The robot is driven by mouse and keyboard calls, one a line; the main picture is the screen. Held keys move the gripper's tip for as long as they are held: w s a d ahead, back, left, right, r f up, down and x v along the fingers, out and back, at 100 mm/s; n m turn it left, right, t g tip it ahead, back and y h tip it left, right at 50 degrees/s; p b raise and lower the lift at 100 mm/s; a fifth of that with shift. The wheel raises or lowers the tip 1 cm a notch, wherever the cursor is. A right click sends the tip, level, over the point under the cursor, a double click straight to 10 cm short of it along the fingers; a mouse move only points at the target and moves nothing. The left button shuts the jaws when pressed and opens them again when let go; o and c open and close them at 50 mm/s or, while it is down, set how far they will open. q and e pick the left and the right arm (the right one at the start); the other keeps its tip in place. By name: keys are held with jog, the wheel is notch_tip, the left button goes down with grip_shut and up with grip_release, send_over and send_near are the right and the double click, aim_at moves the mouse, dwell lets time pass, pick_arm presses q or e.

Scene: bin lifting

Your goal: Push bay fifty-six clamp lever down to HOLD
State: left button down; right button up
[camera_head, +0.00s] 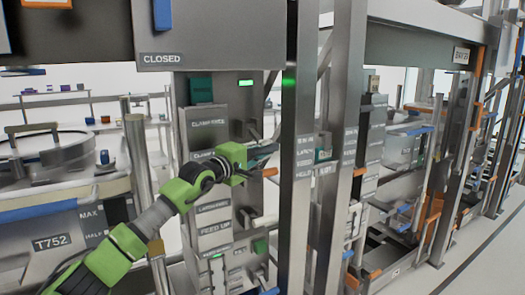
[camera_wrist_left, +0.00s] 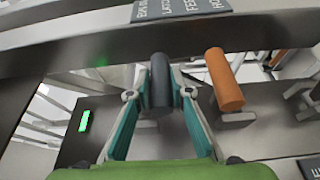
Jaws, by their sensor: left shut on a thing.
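My left gripper (camera_head: 262,156) reaches from the left to a lever on the control column of the machine. In the left wrist view its teal fingers (camera_wrist_left: 160,85) close on both sides of a dark cylindrical lever grip (camera_wrist_left: 160,78). An orange lever grip (camera_wrist_left: 224,80) sits just right of it, apart from the fingers; it also shows below the gripper in the head view (camera_head: 269,172). My right gripper is not in view.
The grey control column (camera_head: 215,210) carries several labels and a lit green lamp (camera_head: 246,82). A steel post (camera_head: 297,140) stands close right of my gripper. A bin marked T752 (camera_head: 50,242) is at left. A floor aisle (camera_head: 488,240) is clear at right.

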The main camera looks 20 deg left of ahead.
pick_arm(q)
jog(key=shift+a+f, duration=0.1)
jog(key=shift+f, duration=0.4)
jog(key=c, duration=1.8)
grip_release()
jog(key=shift+w, duration=0.1)
jog(key=shift+c, duration=0.2)
jog(key=shift+w+a, duration=0.15)
jog(key=shift+r, duration=0.15)
jog(key=v, duration=1.2)
